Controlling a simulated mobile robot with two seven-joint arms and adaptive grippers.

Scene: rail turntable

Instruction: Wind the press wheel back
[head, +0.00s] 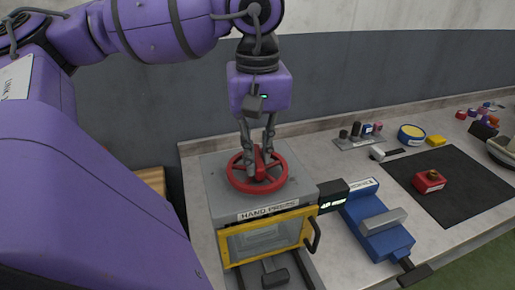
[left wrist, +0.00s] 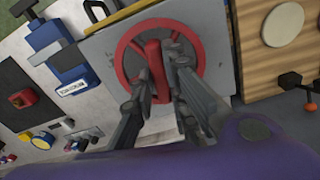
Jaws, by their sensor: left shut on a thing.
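The red press wheel (head: 234,177) lies flat on top of the grey hand press (head: 216,199). My left gripper (head: 260,166) reaches down from above and is shut on the red upright grip at the wheel. In the left wrist view the wheel (left wrist: 197,44) shows with the red grip (left wrist: 153,62) between the two fingers of the left gripper (left wrist: 158,85). The fingers hide part of the wheel. A yellow-framed clear door (head: 268,238) with a black handle is on the press front, under the "HAND PRESS" label. My right gripper is not in view.
A blue vice (head: 378,228) stands right of the press, beside a small dark display (head: 333,196). A black mat (head: 462,193) bears a red block (head: 429,181). Small tools and a yellow round tin (head: 411,133) stand behind. A wooden board (left wrist: 275,60) is beside the press.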

